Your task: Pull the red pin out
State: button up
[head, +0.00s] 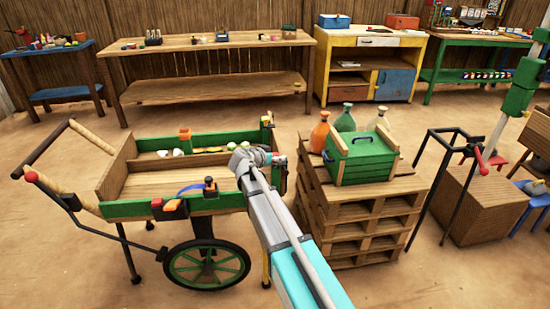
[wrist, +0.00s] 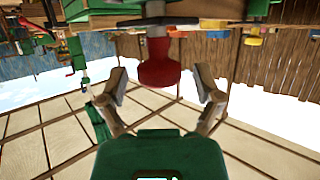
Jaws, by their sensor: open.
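The red pin (wrist: 158,66) shows in the wrist view as a flared red knob, with a thinner pale shaft above it that goes up toward the wooden and green body at the top. My gripper (wrist: 160,82) is open, with one finger on each side of the knob and clear gaps between. The knob is not held. In the head view my arm reaches to the right end of the green and wooden cart (head: 150,209). My wrist hides the pin and my fingers there.
A pallet stack (head: 355,215) with a green crate (head: 361,158) and several bottles stands just right of my arm. A black frame with a red handle (head: 482,160) stands farther right. Workbenches line the back fence. The sandy floor between is free.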

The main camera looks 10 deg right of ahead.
aim_at(275, 155)
jog(key=shift+d, duration=0.1)
grip_shut()
jog(key=shift+w+r+p, duration=0.15)
jog(key=shift+r+p, duration=2.05)
jog(key=shift+p, duration=0.05)
grip_release()
jog(key=shift+f, duration=0.1)
